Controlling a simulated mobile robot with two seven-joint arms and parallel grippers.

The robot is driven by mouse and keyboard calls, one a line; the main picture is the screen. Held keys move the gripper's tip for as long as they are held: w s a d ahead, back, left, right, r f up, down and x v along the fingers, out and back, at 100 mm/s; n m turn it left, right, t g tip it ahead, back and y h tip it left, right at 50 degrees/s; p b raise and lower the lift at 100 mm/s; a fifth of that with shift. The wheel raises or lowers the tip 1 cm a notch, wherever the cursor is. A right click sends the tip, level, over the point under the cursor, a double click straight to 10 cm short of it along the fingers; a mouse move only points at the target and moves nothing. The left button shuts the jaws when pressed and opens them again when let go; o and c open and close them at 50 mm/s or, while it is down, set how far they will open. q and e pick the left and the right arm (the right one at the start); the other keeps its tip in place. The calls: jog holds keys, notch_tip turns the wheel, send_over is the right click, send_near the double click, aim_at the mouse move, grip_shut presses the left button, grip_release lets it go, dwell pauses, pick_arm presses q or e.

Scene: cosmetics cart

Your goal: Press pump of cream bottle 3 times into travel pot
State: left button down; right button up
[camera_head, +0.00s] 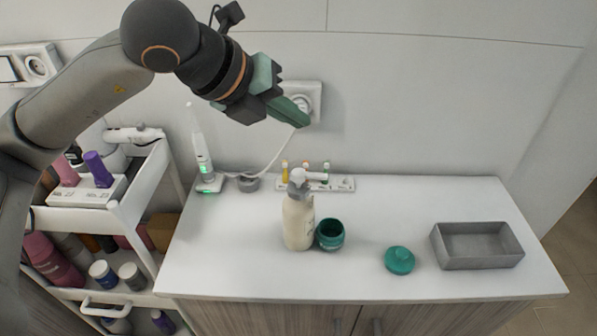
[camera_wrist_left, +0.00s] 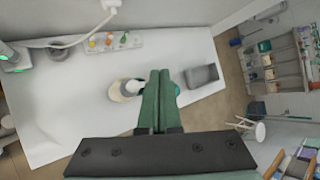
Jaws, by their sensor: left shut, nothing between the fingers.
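The cream bottle (camera_head: 298,222) stands upright on the white counter, with its pump head (camera_head: 300,178) on top and the spout pointing right. The open teal travel pot (camera_head: 330,235) stands close beside it on the right, below the spout side. A round teal lid (camera_head: 399,260) lies farther right on the counter. My left gripper (camera_head: 301,117) is shut and empty, high above the bottle in front of the wall. In the left wrist view, its closed fingers (camera_wrist_left: 158,95) partly cover the pot, and the bottle (camera_wrist_left: 125,90) shows just left of them. My right gripper is not in view.
A grey tray (camera_head: 477,262) sits at the counter's right. An electric toothbrush on its charger (camera_head: 207,182) and a rack of small brush heads (camera_head: 328,183) stand at the back. A loaded cart (camera_head: 88,230) is at the left. The counter's front is clear.

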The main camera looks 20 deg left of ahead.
aim_at(303, 171)
pick_arm(q)
notch_tip(303, 171, down, 7)
jog(key=b, duration=0.4)
jog(key=shift+f+b, duration=0.2)
jog(key=shift+b, duration=0.2)
dwell(1.5)
jog(key=shift+f+b, duration=0.4)
jog(key=shift+b, duration=0.35)
jog(key=shift+f+b, duration=0.9)
jog(key=shift+b, duration=0.1)
dwell(0.8)
jog(key=shift+r, duration=0.1)
jog(key=shift+r+p, duration=0.7)
jog(key=shift+r, duration=0.5)
jog(key=shift+r, duration=0.1)
jog(key=shift+r+p, duration=1.45)
jog(key=shift+r, duration=0.95)
